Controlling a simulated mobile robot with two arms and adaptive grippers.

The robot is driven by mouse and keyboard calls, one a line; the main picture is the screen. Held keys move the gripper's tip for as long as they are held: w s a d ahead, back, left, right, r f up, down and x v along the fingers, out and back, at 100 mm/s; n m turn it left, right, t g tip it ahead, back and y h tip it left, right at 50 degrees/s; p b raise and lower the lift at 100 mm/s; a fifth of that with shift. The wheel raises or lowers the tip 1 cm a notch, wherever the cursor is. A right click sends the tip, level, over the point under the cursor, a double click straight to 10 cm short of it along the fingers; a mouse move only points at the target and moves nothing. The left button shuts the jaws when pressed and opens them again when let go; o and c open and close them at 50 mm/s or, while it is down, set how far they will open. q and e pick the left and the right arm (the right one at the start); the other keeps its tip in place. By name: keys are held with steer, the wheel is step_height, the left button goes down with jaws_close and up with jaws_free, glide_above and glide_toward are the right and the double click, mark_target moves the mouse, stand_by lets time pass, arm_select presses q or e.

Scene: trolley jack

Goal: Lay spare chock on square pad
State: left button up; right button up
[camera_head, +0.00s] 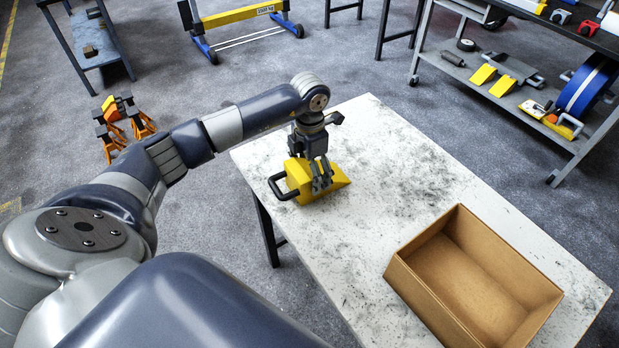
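A yellow wedge-shaped chock (299,178) with a black loop handle (279,188) on its left side is at the left end of the white, stained table (400,170). My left gripper (322,184) points down at the chock, its fingers in front of the chock's yellow faces and partly covering it. I cannot tell whether the fingers grip the chock or only overlap it in this view, nor whether the chock touches the table. No square pad can be made out on the table. My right gripper is not in view.
An open, empty cardboard box (442,224) stands at the table's right front. The table between chock and box is clear. Two more yellow chocks (484,75) lie on the lower shelf of a bench at the upper right. Orange stands (140,123) stand on the floor at left.

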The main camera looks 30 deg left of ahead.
arm_select(q)
steer(key=c, duration=0.9)
steer(key=shift+c, duration=0.7)
steer(key=shift+r, duration=0.15)
